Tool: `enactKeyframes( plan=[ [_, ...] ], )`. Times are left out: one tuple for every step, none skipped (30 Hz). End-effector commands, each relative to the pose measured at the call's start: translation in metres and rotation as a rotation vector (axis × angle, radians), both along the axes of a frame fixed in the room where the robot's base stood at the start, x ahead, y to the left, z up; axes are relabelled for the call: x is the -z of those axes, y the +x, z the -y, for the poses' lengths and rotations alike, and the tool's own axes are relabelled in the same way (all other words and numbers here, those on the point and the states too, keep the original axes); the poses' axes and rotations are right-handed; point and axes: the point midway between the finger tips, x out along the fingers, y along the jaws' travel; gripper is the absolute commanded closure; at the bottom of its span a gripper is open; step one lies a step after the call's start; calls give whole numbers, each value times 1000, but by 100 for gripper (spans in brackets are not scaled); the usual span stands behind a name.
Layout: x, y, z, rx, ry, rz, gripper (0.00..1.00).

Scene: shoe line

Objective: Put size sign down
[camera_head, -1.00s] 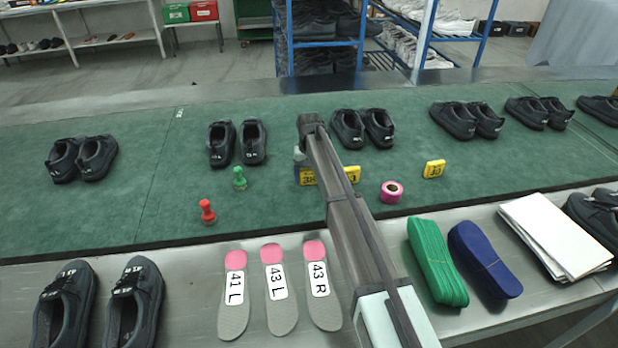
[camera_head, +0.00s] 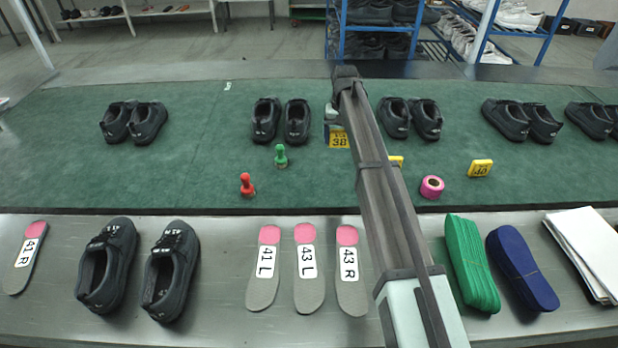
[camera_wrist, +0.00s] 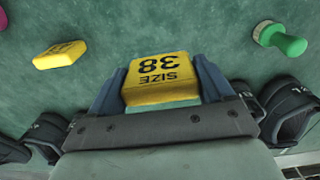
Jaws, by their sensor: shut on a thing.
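My gripper (camera_wrist: 163,85) is shut on a yellow size sign (camera_wrist: 160,72) that reads "SIZE 38", seen upside down between the two fingers in the wrist view. In the head view the held sign (camera_head: 339,139) shows at the left of my arm, over the green belt between two pairs of dark shoes. Whether it touches the belt cannot be told.
Dark shoe pairs (camera_head: 281,120) stand along the green belt (camera_head: 200,170). A green stamp (camera_head: 281,156), a red stamp (camera_head: 247,185) and a pink tape roll (camera_head: 432,187) are on the belt's near half.

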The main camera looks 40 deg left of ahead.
Motion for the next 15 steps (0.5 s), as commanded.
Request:
enactKeyframes(
  plan=[
    [-1,-17,-12,-22,1,1,52],
    [-1,-27,-19,-36,1,1,52],
    [-2,-42,-27,-54,2,1,52],
    [-2,-55,-32,-68,3,1,52],
    [-2,-66,-37,-82,4,2,52],
    [-3,-83,-43,-100,4,3,52],
    [-3,-94,-46,-112,4,3,52],
    [-3,-106,-49,-125,5,4,52],
    [-4,-120,-51,-140,6,4,52],
    [-4,-131,-53,-151,6,5,52],
    [-4,-140,-54,-160,6,5,52],
    [-4,-152,-54,-169,8,5,52],
    [-4,-160,-54,-174,8,5,52],
    [-4,-168,-54,-177,8,5,52],
    [-4,-177,-51,-177,8,5,52]
  ],
)
